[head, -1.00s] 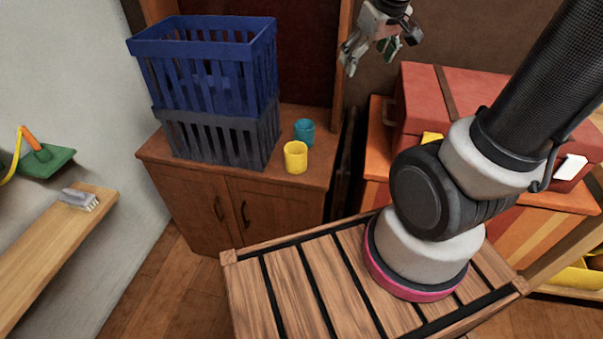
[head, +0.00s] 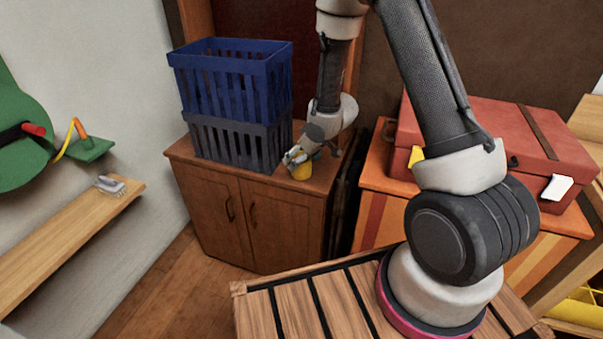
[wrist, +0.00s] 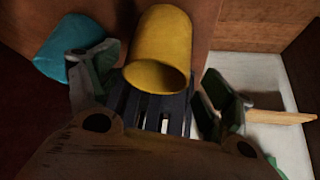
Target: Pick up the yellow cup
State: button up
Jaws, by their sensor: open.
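The yellow cup (head: 302,172) stands on the wooden cabinet top, partly hidden by my gripper in the head view. In the wrist view the yellow cup (wrist: 160,50) shows between the two fingers, its open end toward the camera. My gripper (wrist: 160,95) is open, with one finger on each side of the cup; whether they touch it I cannot tell. In the head view my gripper (head: 310,160) is down at the cup. A teal cup (wrist: 70,50) is beside the left finger in the wrist view.
A blue crate (head: 230,80) is stacked on a dark grey crate (head: 230,143), close left of my gripper on the cabinet (head: 250,205). A red suitcase (head: 500,140) lies on an orange chest at the right. A wooden shelf (head: 70,230) juts from the left wall.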

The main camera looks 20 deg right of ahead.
jog(key=x, duration=0.4)
jog(key=shift+w+d+f, duration=0.15)
jog(key=shift+w+f, duration=0.05)
jog(key=shift+f, duration=0.1)
jog(key=shift+c, duration=0.5)
jog(key=c, duration=1)
jog(key=shift+r, duration=0.15)
